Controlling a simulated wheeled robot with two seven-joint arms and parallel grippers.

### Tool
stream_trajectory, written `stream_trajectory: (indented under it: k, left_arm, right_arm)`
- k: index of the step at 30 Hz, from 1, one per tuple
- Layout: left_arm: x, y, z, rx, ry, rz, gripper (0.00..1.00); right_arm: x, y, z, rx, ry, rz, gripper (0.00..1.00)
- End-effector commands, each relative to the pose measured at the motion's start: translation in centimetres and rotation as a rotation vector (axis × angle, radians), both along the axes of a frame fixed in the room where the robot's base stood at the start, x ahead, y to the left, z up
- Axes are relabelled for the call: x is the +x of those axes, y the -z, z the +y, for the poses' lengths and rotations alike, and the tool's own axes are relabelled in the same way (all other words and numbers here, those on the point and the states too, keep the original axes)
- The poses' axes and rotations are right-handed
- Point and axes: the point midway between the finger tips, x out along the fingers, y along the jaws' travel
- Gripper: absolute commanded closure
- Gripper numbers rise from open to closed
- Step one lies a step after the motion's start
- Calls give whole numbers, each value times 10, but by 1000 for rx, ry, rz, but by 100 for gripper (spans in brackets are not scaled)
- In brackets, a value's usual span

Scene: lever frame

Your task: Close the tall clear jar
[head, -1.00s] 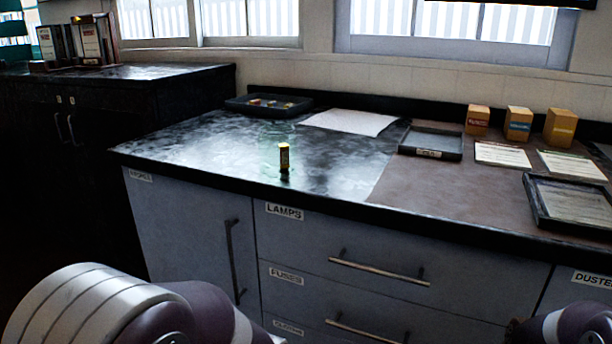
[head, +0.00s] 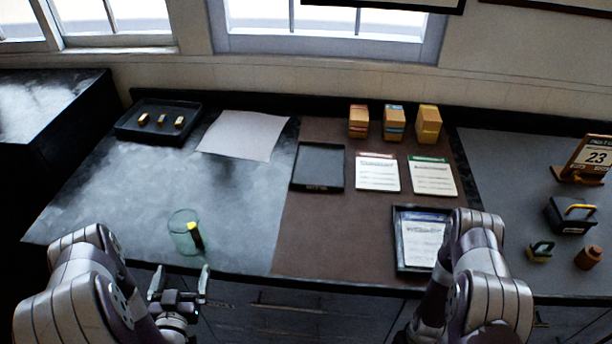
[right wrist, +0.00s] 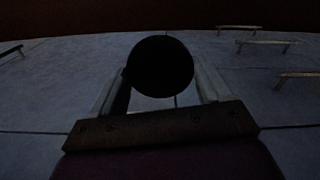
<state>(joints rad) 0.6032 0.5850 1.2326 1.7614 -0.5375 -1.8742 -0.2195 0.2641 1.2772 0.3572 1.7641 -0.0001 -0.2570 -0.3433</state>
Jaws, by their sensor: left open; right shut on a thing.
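The tall clear jar (head: 178,239) stands upright near the front edge of the dark glossy counter in the head view. It is see-through with a green tint. A small dark piece with a yellow top (head: 194,233) shows within its outline, and no lid is visible on it. My left gripper (head: 181,279) is open and empty, just in front of the jar and apart from it. In the right wrist view my right gripper (right wrist: 160,88) is shut on a dark round thing (right wrist: 160,62), which may be a lid. The head view does not show that gripper's fingers.
A black tray (head: 128,134) with small pieces stands at the back left, beside a white sheet (head: 243,135). An empty dark tray (head: 318,167), cards, boxes and a framed tray (head: 399,257) lie to the right. The counter around the jar is clear.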

Motion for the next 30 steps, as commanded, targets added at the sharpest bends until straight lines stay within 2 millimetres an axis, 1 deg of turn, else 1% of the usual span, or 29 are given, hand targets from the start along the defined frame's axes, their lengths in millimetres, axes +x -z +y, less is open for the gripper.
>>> stream_trajectory:
  k: [1,3,14,17,21,24,27,30]
  left_arm:
    - [-4,-11,0,-2,-8,-29,0]
    - [-6,-16,0,-1,-15,-63,0]
    - [-5,-18,1,0,-16,-78,0]
    - [8,-20,1,2,-12,-79,0]
    - [35,-20,4,0,-13,-79,0]
    - [50,-19,6,0,-15,-78,0]
    - [59,-18,7,0,-16,-78,0]
    - [61,-17,8,-1,-17,-77,0]
  right_arm:
    - [-3,-4,0,1,-4,2,55]
    - [-5,-3,0,0,-8,1,55]
    - [-5,-2,0,0,-10,0,55]
    - [-4,-7,0,0,-10,0,55]
    - [-4,-14,0,0,-9,0,55]
    - [-4,-17,0,0,-9,0,55]
    - [-4,-18,0,0,-9,0,55]
    - [-4,-18,0,0,-9,0,55]
